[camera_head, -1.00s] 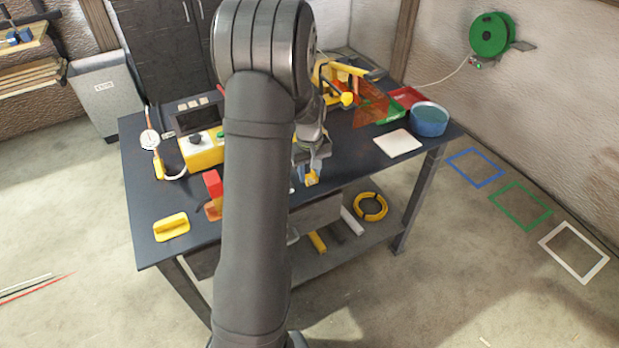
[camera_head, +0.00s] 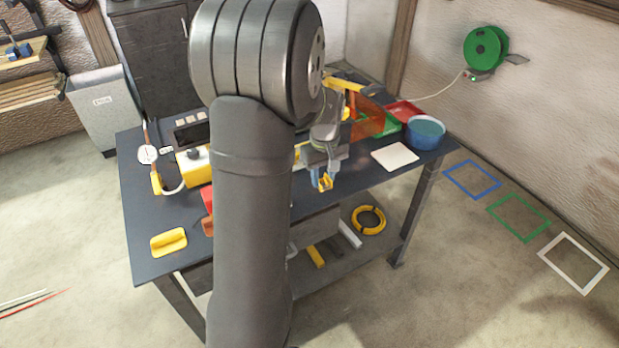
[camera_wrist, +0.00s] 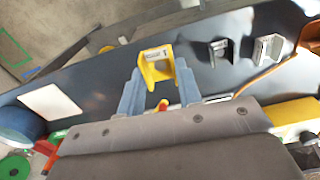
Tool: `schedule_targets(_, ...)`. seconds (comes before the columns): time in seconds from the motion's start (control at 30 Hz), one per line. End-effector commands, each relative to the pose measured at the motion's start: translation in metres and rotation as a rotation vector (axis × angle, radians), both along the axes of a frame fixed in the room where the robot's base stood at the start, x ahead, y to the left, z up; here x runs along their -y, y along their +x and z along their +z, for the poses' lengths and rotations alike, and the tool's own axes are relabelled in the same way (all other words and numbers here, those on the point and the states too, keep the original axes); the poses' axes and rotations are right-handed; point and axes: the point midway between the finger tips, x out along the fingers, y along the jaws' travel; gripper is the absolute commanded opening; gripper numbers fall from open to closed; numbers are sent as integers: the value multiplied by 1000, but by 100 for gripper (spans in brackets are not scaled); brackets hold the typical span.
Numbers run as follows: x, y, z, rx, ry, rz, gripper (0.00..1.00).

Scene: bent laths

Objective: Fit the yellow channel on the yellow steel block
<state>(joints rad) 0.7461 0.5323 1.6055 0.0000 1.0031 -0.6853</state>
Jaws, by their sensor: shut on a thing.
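My gripper (camera_head: 322,177) is shut on a small yellow channel (camera_head: 326,184), held over the dark workbench near its front edge. In the wrist view the yellow channel (camera_wrist: 152,75) is a U-shaped piece between my two blue-grey fingers, with a pale grey patch in its middle. A yellow piece with a raised ridge (camera_head: 168,242) lies at the front left of the bench, apart from my gripper. I cannot tell whether it is the yellow steel block. My arm hides part of the bench middle.
Two grey metal pieces (camera_wrist: 220,50) (camera_wrist: 268,47) stand on the bench in the wrist view. A white plate (camera_head: 395,157) and blue tub (camera_head: 424,133) are on the right. A yellow control box (camera_head: 194,166) and dial gauge (camera_head: 148,154) stand on the left.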

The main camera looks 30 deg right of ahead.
Motion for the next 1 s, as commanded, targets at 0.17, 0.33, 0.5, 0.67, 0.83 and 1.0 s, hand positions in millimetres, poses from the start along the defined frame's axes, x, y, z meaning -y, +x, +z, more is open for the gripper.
schedule_targets(0.17,15,-34,22,1,-1,-4,10)
schedule_targets(0.33,22,-50,33,1,-1,-2,10)
schedule_targets(0.5,32,-33,37,-1,1,8,10)
schedule_targets(0.67,44,20,36,0,0,22,10)
schedule_targets(0.83,50,87,32,0,0,37,10)
schedule_targets(1.0,48,143,25,-1,0,49,10)
